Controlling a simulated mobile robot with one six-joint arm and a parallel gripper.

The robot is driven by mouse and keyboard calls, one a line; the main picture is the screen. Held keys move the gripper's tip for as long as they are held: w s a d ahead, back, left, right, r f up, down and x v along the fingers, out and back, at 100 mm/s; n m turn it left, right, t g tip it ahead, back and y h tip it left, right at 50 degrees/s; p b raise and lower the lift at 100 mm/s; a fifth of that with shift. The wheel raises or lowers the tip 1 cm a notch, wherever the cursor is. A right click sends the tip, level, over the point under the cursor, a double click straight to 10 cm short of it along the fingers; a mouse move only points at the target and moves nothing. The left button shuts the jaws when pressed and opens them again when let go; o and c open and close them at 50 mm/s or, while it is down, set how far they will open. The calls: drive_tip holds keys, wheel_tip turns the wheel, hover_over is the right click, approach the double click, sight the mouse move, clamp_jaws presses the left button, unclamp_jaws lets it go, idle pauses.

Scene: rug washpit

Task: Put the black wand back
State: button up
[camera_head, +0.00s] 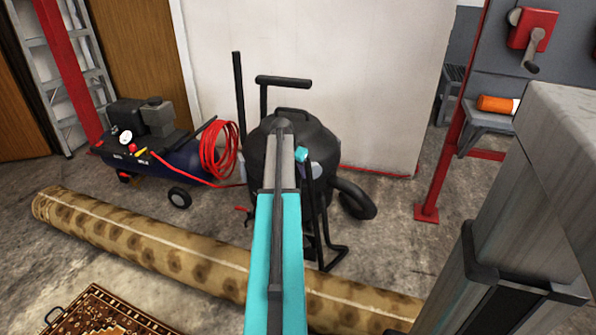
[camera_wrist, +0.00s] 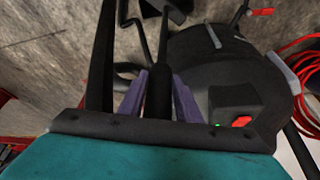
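The black wand (camera_wrist: 158,95) shows in the wrist view as a dark upright grip with a thinner shaft running away toward the floor. My gripper (camera_wrist: 159,80) has its purple fingers on both sides of this grip and looks shut on it. In the head view, my teal forearm reaches over the black drum vacuum (camera_head: 330,150) and hides the fingers. Dark slim tubes (camera_head: 323,215) hang down the vacuum's right front, close to its body. I cannot tell whether the wand touches a holder. The vacuum's body also shows in the wrist view (camera_wrist: 225,70).
A compressor (camera_head: 150,150) with a coiled red hose (camera_head: 218,150) stands left of the vacuum. A rolled rug (camera_head: 150,245) lies across the floor in front. A red post (camera_head: 445,170) and a grey bench (camera_head: 490,122) stand to the right. A white panel (camera_head: 320,50) is behind.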

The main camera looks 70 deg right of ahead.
drive_tip(key=o, duration=0.3)
drive_tip(key=shift+r, duration=0.15)
drive_tip(key=shift+r, duration=0.45)
drive_tip(key=p+v, duration=0.2)
drive_tip(key=v, duration=1)
drive_tip(key=shift+p, duration=0.4)
